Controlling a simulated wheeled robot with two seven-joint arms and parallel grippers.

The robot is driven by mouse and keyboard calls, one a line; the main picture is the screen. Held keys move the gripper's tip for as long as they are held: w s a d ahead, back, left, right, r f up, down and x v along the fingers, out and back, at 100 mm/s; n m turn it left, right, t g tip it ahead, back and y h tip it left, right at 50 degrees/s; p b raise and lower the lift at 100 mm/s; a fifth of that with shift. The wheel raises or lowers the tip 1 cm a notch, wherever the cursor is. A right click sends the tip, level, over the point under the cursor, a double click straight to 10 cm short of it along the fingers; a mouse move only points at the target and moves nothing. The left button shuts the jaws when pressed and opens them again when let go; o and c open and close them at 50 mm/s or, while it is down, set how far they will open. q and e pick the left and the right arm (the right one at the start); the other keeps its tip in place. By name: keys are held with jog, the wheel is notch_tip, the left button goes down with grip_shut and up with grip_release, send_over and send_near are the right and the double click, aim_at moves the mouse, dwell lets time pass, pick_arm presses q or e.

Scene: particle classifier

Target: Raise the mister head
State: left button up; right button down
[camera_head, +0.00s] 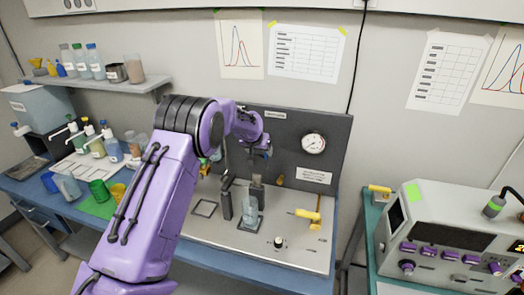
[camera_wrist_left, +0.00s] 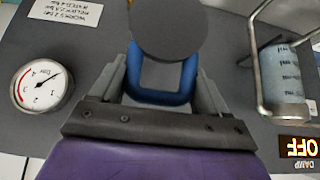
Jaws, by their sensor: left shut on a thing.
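In the left wrist view, a dark grey round disc (camera_wrist_left: 168,28), which looks like the mister head, covers the top middle. A blue U-shaped handle (camera_wrist_left: 163,98) adjoins it. My left gripper (camera_wrist_left: 162,88) has its two grey fingers on either side of this handle and is shut on it. In the head view my left gripper (camera_head: 262,147) is in front of the dark back panel (camera_head: 285,125), above the bench, and mostly hides the mister head. My right gripper is in neither view.
A clear vial (camera_head: 250,207) stands below on the grey deck between dark posts. A pressure gauge (camera_head: 313,144) is right of my gripper; a yellow handle (camera_head: 308,214) sits on the deck. In the wrist view a wire-framed cylinder (camera_wrist_left: 283,75) and an OFF display (camera_wrist_left: 299,147) are at right.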

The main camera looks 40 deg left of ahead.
pick_arm(q)
jog(key=shift+s+d+f, duration=0.15)
jog(key=shift+s+f, duration=0.05)
jog(key=shift+f, duration=0.25)
jog(key=o, duration=1.2)
jog(key=shift+w, duration=0.2)
jog(key=shift+r, duration=0.1)
jog(key=shift+r, duration=0.15)
jog(key=shift+s+r+b, duration=0.25)
jog(key=shift+r+b, duration=0.05)
jog(key=b+v, duration=0.3)
jog(key=v, duration=0.6)
jog(key=shift+r, duration=0.3)
